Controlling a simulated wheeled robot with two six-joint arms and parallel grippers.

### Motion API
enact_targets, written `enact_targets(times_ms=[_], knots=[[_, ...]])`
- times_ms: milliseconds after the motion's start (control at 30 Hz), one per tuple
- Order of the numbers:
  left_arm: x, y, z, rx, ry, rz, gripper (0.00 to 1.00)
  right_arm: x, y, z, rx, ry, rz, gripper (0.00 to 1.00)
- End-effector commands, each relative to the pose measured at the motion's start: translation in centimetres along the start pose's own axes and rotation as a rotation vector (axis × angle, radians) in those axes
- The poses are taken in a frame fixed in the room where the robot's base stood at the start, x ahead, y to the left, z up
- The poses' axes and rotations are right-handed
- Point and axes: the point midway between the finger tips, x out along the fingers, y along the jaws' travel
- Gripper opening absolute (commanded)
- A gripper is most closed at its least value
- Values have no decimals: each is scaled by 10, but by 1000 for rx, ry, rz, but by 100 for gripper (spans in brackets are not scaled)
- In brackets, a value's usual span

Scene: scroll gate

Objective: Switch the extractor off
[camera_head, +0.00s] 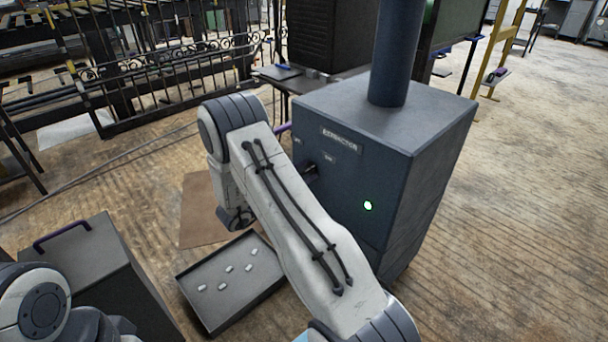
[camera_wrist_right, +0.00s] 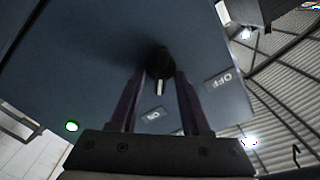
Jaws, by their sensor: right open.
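The extractor (camera_head: 420,150) is a dark blue-grey box with a thick pipe rising from its top. A green lamp (camera_head: 368,205) is lit on its front, and also shows in the right wrist view (camera_wrist_right: 72,126). The black knob (camera_wrist_right: 159,58) has a white pointer turned towards the ON label (camera_wrist_right: 153,114); the OFF label (camera_wrist_right: 222,79) is to its right. My right gripper (camera_wrist_right: 160,76) is open, its two dark fingers on either side of the knob. I cannot tell whether they touch it. In the head view my right arm hides most of this gripper. My left gripper is out of view.
A shallow grey tray (camera_head: 215,318) with several small pale pieces lies on the floor before the extractor. A grey box (camera_head: 105,265) with a purple handle (camera_head: 62,237) stands at left. Metal gates (camera_head: 150,75) stand behind. Floor right of the extractor is clear.

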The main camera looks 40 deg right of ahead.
Motion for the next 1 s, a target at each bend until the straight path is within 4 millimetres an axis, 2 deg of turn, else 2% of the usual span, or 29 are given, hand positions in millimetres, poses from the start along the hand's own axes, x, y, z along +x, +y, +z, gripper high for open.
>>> enact_targets(times_ms=[267,400,733,1000], knots=[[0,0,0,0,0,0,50,2,0,0,0,-1,0,47],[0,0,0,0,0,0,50,2,0,0,0,-1,0,0],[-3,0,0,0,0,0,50,1,-1,-1,-17,-1,0,0],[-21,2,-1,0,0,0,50,1,-3,-2,-142,-2,1,0]])
